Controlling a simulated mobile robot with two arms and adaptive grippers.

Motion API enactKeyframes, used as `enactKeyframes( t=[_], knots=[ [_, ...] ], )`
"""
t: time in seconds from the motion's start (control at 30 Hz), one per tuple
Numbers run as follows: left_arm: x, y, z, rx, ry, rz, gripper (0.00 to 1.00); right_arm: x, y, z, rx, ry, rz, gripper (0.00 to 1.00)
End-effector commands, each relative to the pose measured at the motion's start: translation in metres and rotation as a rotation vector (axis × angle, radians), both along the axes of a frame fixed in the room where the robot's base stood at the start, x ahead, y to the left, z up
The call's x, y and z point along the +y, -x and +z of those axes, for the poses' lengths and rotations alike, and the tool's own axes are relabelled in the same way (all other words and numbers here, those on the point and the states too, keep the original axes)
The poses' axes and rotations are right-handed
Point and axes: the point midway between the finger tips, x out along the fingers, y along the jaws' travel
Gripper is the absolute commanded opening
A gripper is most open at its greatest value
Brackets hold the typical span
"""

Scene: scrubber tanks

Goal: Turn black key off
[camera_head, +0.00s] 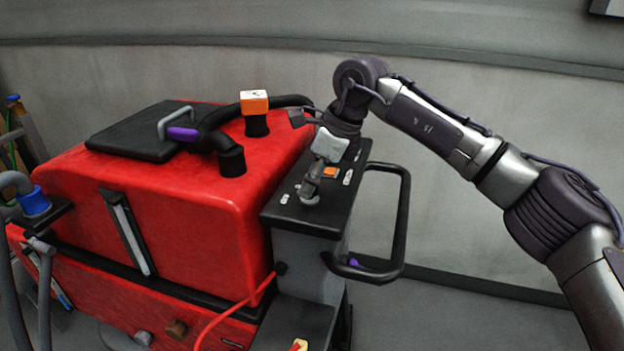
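A red floor scrubber (185,220) fills the left and middle of the head view. Its dark control panel (322,215) lies on top of a grey column at the right end of the machine. My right gripper (309,193) points down at the left part of this panel, close above or touching it. I cannot tell whether its fingers are open or shut. The black key is not distinguishable; it may be hidden by the gripper. My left gripper is not in view.
An orange button (330,172) and small light switches sit on the panel. A black loop handle (402,225) sticks out to its right. A black hose and an orange-capped part (254,102) stand on the red tank. A red cable (232,310) hangs in front.

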Motion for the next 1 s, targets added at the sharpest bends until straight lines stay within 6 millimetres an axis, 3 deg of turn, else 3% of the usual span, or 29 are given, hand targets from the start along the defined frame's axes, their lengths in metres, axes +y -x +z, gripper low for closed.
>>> enactKeyframes(
  t=[0.33, 0.7, 1.0],
  knots=[
    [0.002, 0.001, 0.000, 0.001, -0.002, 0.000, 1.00, -0.005, 0.001, 0.010, 0.000, 0.000, -0.002, 0.39],
    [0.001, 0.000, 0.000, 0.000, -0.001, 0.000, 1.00, -0.032, 0.009, 0.081, -0.003, 0.000, -0.002, 0.39],
    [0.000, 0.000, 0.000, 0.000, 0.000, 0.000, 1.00, -0.044, 0.013, 0.109, 0.001, 0.001, -0.001, 0.39]
  ],
)
